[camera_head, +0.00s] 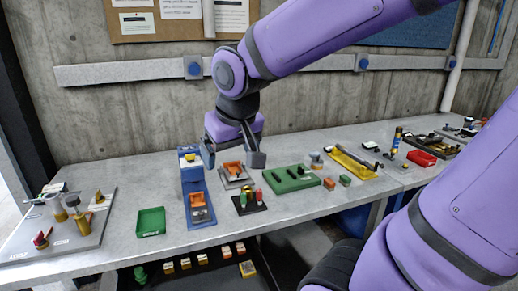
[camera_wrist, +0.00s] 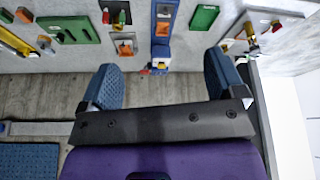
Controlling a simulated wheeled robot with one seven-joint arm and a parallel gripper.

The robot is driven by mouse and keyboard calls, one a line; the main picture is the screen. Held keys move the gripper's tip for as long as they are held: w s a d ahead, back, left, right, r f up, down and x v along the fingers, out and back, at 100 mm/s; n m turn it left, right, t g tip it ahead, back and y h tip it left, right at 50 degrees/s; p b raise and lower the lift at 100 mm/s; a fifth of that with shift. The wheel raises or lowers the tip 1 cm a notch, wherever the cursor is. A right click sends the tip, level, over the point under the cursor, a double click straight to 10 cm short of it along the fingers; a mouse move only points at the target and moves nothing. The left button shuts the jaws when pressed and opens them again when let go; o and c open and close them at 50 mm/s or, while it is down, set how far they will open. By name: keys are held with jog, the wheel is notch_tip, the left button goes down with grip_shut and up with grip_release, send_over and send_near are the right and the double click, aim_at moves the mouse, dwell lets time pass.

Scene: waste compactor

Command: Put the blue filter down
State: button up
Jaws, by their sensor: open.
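My gripper (camera_head: 232,157) is open, with nothing between its fingers. It hangs above the back of the grey bench, near the wall. The wrist view shows both blue-padded fingers wide apart (camera_wrist: 163,80). I cannot tell which blue piece is the blue filter.
A green tray (camera_head: 151,222) lies left of the blue base. A grey plate with an orange part (camera_head: 235,173), a black holder (camera_head: 250,205) with red and green pegs and a green block (camera_head: 291,180) lie right. A grey board (camera_head: 75,240) with fittings fills the left end.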

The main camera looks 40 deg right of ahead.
jog(key=s+r+n+t+y, duration=0.1)
jog(key=s+r, duration=0.2)
jog(key=s, duration=0.6)
jog(key=shift+a+r, duration=0.2)
jog(key=shift+r, duration=0.1)
dwell(0.8)
